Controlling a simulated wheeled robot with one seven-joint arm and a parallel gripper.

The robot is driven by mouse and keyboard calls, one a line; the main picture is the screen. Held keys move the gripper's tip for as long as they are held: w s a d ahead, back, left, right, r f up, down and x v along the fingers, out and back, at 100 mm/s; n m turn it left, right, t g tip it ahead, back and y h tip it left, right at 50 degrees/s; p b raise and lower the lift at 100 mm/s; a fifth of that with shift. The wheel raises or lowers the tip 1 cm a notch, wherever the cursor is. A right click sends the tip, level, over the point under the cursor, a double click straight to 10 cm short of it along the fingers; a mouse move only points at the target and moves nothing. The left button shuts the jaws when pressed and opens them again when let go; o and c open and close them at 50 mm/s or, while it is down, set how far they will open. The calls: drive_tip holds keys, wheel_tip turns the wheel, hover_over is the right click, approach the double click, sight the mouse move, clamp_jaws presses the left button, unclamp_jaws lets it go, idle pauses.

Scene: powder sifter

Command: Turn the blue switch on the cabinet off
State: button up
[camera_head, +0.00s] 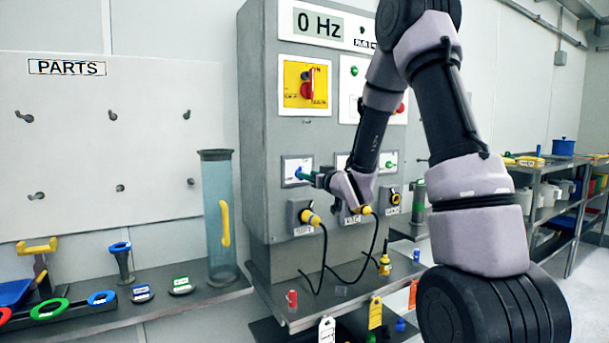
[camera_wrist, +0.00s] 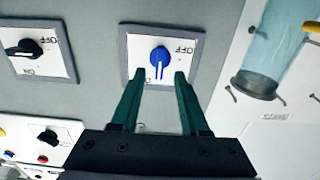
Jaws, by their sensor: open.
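The blue switch (camera_head: 298,173) is a round knob on a white, grey-framed plate at the left of the cabinet front (camera_head: 262,215). In the wrist view the blue knob (camera_wrist: 160,58) lies just beyond and between my fingertips, its white-marked handle pointing down in the picture. The word OFF shows upside down at the plate's upper right; the lower left corner is partly covered by a finger. My gripper (camera_wrist: 156,78) is open, with its green fingers either side of the knob's lower end. Contact cannot be told. In the head view my gripper (camera_head: 310,177) is close to the plate.
A black switch (camera_wrist: 27,48) sits on a neighbouring plate. The display (camera_head: 318,24) reads 0 Hz. A clear tube (camera_head: 219,250) stands left of the cabinet. A shelf with small parts runs below.

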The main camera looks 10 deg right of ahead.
drive_tip(key=shift+x, duration=1.65)
drive_tip(key=shift+c, duration=0.3)
clamp_jaws()
drive_tip(key=shift+n, duration=0.3)
drive_tip(key=shift+s+a+f+n, duration=0.1)
drive_tip(key=shift+f+n, duration=0.05)
drive_tip(key=shift+n, duration=2.7)
drive_tip(key=shift+a+f+n, duration=0.15)
drive_tip(key=shift+n, duration=2.75)
drive_tip(key=shift+s+a+f+n, duration=0.1)
drive_tip(key=shift+n, duration=2.75)
